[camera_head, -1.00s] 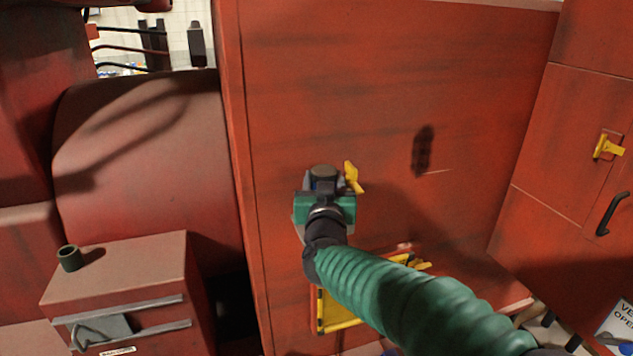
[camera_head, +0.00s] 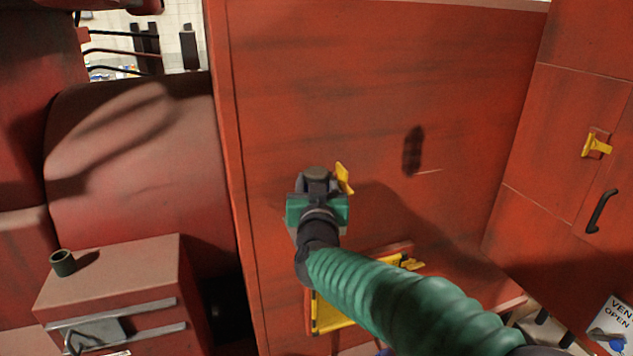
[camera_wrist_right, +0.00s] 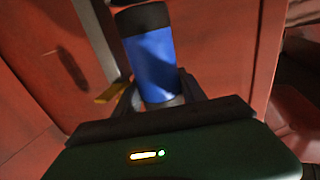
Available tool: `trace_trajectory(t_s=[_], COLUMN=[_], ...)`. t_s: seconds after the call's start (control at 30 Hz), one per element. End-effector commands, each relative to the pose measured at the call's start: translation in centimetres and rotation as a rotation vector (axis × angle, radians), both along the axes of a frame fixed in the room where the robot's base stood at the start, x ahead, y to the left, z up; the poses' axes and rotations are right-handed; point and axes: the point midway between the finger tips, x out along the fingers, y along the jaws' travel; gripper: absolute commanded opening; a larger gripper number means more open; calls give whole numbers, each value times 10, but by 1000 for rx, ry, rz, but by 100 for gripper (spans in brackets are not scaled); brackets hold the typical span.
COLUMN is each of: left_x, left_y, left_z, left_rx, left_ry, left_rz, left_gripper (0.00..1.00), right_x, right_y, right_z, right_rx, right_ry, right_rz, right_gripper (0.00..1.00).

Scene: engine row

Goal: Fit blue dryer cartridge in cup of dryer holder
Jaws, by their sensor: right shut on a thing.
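My right gripper (camera_head: 317,190) is in front of the large red panel, near the middle of the head view. It is shut on the blue dryer cartridge, whose dark grey end (camera_head: 316,173) shows above the jaws. A small dark green cup (camera_head: 63,263), which looks like the holder's cup, stands on top of a red box at the lower left, well apart from the gripper. My left gripper is not in view.
The red box (camera_head: 110,275) has grey rails on its front. A yellow latch (camera_head: 344,178) shows beside the gripper. A yellow-edged frame (camera_head: 330,316) sits low behind my arm. Another yellow latch (camera_head: 596,145) and a black handle (camera_head: 601,211) are at the right.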

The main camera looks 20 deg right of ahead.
Motion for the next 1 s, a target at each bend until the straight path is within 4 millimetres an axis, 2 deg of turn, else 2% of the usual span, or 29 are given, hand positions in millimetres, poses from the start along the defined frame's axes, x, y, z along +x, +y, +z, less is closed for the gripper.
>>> trace_trajectory(t_s=[0.57, 1.0], left_x=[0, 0], left_y=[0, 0], left_z=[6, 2], left_rx=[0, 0], left_ry=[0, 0], left_rz=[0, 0], left_gripper=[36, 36], right_x=[1, 1], right_y=[7, 7], right_z=[1, -4], right_rx=[-7, -7], right_ry=[1, 1], right_rz=[2, 2], right_gripper=[0, 0])
